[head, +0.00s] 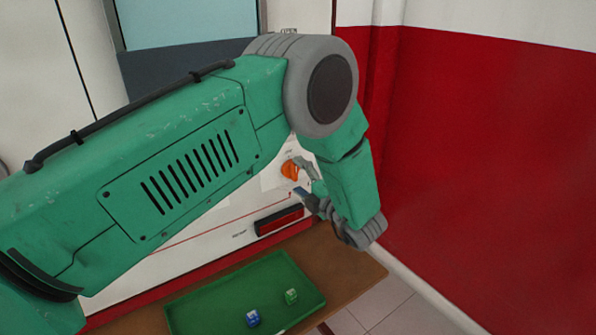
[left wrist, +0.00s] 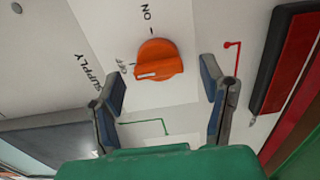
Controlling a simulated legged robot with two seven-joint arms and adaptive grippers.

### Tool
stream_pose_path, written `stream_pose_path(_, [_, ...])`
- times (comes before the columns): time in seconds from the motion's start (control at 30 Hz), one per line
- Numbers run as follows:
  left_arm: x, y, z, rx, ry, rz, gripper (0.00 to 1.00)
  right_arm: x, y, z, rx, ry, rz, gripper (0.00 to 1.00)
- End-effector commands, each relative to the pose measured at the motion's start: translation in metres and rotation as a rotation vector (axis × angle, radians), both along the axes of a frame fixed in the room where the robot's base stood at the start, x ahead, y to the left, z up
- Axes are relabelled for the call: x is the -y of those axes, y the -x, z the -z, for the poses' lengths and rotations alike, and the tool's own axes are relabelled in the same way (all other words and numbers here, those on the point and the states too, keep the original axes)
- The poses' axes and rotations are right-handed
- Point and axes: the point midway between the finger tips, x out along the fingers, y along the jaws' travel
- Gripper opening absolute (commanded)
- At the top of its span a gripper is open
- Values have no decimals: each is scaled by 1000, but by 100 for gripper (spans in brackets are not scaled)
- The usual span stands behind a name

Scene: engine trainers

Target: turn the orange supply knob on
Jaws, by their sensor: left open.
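The orange supply knob (head: 290,170) is on the white panel, partly behind my left gripper in the head view. In the left wrist view the knob (left wrist: 158,60) shows clearly, with SUPPLY, ON and OFF lettering around it. Its white mark lies at the lower left, on the OFF side. My left gripper (head: 306,178) is open in front of the panel. In the left wrist view its fingers (left wrist: 164,86) stand apart to the left and right, with the knob between and just beyond their tips. I see no contact. My right gripper is not in view.
A black and red panel part (head: 280,220) sits below the knob; it is at the right of the left wrist view. A red wall stands right.

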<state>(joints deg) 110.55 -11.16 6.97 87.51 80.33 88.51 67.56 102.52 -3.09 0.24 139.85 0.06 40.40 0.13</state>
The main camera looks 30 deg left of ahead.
Motion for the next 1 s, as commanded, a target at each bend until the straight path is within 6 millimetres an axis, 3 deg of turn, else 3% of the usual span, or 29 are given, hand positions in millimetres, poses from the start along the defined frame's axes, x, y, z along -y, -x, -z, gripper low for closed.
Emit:
stream_pose_path(0.1, [-11, -6, -1, 1, -3, -1, 65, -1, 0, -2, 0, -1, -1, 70])
stream_pose_path(0.53, [-14, -11, -3, -1, -9, 2, 65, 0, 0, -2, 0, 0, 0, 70])
stream_pose_path(0.7, [-19, -10, -1, 1, -4, 1, 15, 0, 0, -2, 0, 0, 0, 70])
stream_pose_path(1.0, [-24, -10, -1, 0, -4, -5, 14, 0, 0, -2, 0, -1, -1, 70])
